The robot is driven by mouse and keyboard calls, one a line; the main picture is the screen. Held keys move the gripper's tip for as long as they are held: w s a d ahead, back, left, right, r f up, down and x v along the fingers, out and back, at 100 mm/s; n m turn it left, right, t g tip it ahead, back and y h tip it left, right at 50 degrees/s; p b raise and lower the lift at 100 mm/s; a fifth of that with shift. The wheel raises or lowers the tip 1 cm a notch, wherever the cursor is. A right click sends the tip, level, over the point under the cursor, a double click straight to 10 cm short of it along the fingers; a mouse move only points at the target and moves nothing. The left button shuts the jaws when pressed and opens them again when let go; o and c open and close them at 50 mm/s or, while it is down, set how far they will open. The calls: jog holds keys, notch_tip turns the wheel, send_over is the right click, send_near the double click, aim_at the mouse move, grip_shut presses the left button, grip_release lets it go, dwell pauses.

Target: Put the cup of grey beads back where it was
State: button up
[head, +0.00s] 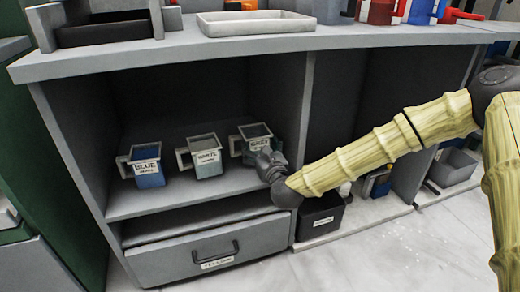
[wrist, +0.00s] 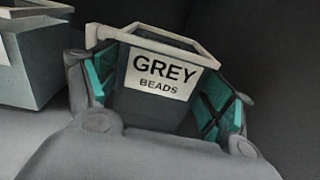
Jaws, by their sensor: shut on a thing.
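The cup of grey beads (head: 257,135) is at the right end of a row of labelled cups in the open cabinet bay. It looks upright, at the shelf, but its base is hidden, so I cannot tell whether it rests there. My gripper (head: 266,160) reaches in from the right and is shut on this cup. In the wrist view, the grey beads cup (wrist: 150,108) faces me with its GREY BEADS label, between the teal pads of my gripper (wrist: 162,100). The beads inside do not show.
The white beads cup (head: 208,160) stands just left of the grey one, and the blue beads cup (head: 148,170) farther left. The bay's divider (head: 303,110) is close on the right. Below are a drawer (head: 185,262) and a dark bin (head: 320,217). A tray (head: 255,27) lies on the counter.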

jog(key=shift+f, duration=0.2)
jog(key=o, duration=1)
jog(key=shift+r, duration=0.1)
